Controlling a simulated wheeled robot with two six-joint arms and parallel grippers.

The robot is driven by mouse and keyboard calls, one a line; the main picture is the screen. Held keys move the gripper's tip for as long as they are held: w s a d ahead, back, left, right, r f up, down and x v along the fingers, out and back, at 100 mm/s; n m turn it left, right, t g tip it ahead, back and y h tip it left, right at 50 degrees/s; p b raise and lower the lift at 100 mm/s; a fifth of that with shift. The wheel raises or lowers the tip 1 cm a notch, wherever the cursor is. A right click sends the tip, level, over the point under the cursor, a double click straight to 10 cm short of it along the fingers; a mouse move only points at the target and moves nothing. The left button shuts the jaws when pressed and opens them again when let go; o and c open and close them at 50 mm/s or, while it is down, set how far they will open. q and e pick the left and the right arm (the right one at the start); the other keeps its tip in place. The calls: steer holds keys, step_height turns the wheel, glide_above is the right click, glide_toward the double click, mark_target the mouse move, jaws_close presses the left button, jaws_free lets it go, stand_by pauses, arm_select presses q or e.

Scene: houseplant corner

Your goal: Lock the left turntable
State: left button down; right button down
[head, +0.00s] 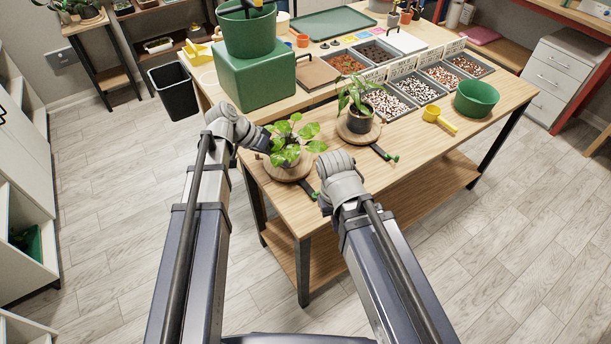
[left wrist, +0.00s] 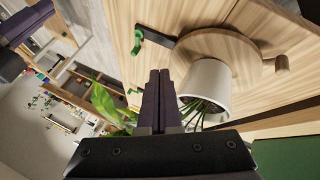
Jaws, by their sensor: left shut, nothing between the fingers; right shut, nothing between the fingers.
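The left turntable (head: 290,174) is a round wooden disc near the table's front left corner, bearing a leafy plant (head: 292,142) in a white pot (left wrist: 208,82). The left wrist view also shows its disc (left wrist: 215,47) and a wooden knob (left wrist: 282,63) at its rim. A dark lever with a green end (head: 315,196) sticks out from its front right. My left gripper (head: 264,141) is shut and empty, left of the plant. Its fingers (left wrist: 160,95) appear beside the pot; contact is unclear. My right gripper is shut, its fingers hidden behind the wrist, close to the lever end.
A second turntable (head: 350,134) bears a plant in a dark pot, with its own green-ended lever (head: 394,158). A large green box (head: 252,78) stands behind my left gripper. Pebble trays (head: 418,88), a green bowl (head: 477,99) and a yellow scoop (head: 439,119) lie further right.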

arm_select(q)
steer(key=b+x, duration=0.7)
steer(key=x, duration=0.2)
steer(key=shift+f+b, duration=0.3)
steer(key=shift+f, duration=0.1)
steer(key=d, duration=0.1)
steer(key=s+d, duration=0.1)
steer(key=d, duration=0.1)
steer(key=shift+s, duration=0.2)
steer(key=shift+s+d, duration=0.2)
steer(key=shift+d, duration=0.35)
